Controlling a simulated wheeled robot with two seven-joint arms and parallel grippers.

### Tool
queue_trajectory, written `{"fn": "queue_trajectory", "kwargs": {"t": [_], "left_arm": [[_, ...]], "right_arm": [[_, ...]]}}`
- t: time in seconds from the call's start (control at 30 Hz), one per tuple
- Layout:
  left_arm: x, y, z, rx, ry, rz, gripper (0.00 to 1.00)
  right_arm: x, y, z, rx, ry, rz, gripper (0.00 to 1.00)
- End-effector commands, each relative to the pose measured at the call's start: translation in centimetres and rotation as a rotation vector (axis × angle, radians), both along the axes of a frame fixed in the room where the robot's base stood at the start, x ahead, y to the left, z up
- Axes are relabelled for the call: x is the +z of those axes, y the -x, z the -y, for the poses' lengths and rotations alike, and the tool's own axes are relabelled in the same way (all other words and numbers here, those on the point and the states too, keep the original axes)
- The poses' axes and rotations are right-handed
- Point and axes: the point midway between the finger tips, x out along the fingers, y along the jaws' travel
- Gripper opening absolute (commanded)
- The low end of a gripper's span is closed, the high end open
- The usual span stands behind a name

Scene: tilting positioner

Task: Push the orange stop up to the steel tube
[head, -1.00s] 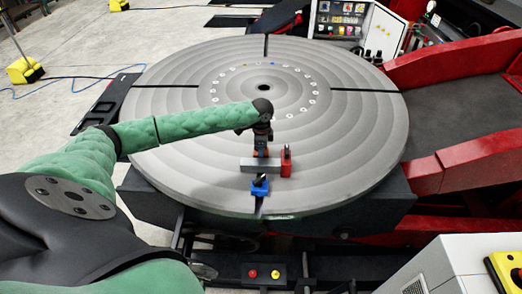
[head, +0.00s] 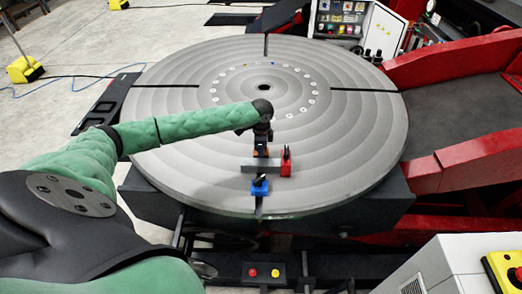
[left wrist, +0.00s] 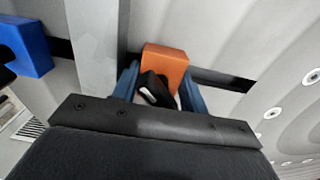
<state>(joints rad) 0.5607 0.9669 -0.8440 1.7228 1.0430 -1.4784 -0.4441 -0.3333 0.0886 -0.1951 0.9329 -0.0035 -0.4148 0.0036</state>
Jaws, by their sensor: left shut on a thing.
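The orange stop (left wrist: 165,62) is a small block with a black part on it, seen between the blue fingers of my left gripper (left wrist: 160,95) in the left wrist view. My left gripper (head: 261,146) is shut on the stop and also shows in the head view, just behind the steel tube. The steel tube (left wrist: 93,45) is a grey bar left of the stop in the left wrist view. A narrow gap shows between stop and tube there. In the head view the tube (head: 258,168) lies across the table's front slot. My right gripper is not in view.
A blue stop (head: 260,187) sits in front of the tube and a red one (head: 286,161) stands at its right end. The round grooved table (head: 180,150) is otherwise mostly clear. A control box (head: 340,20) stands behind, red machine arms (head: 450,160) at the right.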

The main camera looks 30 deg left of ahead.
Motion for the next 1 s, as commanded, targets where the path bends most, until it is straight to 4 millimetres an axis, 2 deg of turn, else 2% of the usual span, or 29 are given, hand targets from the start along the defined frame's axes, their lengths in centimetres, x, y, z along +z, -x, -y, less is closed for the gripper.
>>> {"fn": "queue_trajectory", "kwargs": {"t": [1.0], "left_arm": [[0.08, 0.34, 0.22, 0.001, 0.0, 0.0, 0.01]], "right_arm": [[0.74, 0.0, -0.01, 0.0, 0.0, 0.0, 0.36]]}}
